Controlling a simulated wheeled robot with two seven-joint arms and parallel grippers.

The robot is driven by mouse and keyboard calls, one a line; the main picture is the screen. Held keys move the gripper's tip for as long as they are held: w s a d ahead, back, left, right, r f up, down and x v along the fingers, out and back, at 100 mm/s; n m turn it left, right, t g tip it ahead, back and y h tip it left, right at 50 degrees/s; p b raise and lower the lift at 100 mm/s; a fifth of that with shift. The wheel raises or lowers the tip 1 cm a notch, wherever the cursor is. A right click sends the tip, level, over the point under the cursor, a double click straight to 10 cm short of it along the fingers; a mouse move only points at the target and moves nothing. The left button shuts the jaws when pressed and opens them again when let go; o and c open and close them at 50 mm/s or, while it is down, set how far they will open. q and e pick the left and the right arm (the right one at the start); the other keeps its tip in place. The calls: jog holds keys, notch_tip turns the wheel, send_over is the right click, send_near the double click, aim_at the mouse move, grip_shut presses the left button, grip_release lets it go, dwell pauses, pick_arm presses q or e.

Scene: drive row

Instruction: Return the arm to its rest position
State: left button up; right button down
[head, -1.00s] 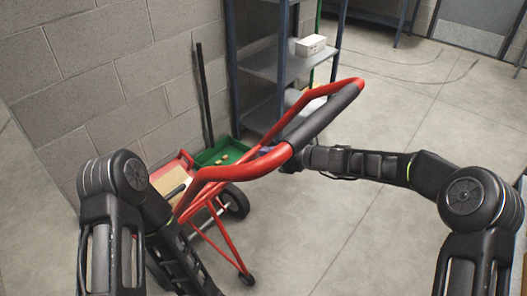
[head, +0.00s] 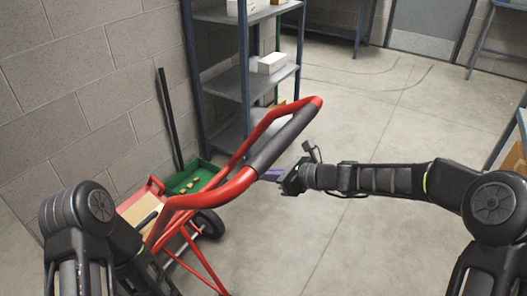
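My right arm reaches in from the right, roughly level.
A blue-grey shelf (head: 240,82) carries white boxes (head: 272,63). Bare concrete floor lies to the right. A bench edge is at far right.

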jog(key=s+d+f+n+g+h, duration=0.1)
jog(key=s+d+f+n+h, duration=0.1)
jog(key=s+f+n, duration=0.35)
jog(key=s+d+f+n+g+h, duration=0.1)
jog(key=s+d+f+n+h, duration=0.15)
jog(key=f, duration=0.65)
jog(key=s+d+f+n+g+h, duration=0.1)
jog(key=s+d+f+n+h, duration=0.15)
jog(key=s+f+n, duration=0.35)
jog(key=s+f+n+g, duration=0.2)
jog(key=s+f+n, duration=0.3)
jog(key=s, duration=0.6)
jog(key=s+f+n+g, duration=0.1)
jog(key=s+f+n, duration=0.3)
jog(key=s+f, duration=0.6)
notch_tip(320, 180, up, 20)
jog(key=p, duration=1.7)
jog(key=shift+s+a+p, duration=0.15)
jog(key=shift+s+p, duration=0.2)
jog(key=shift+p, duration=0.05)
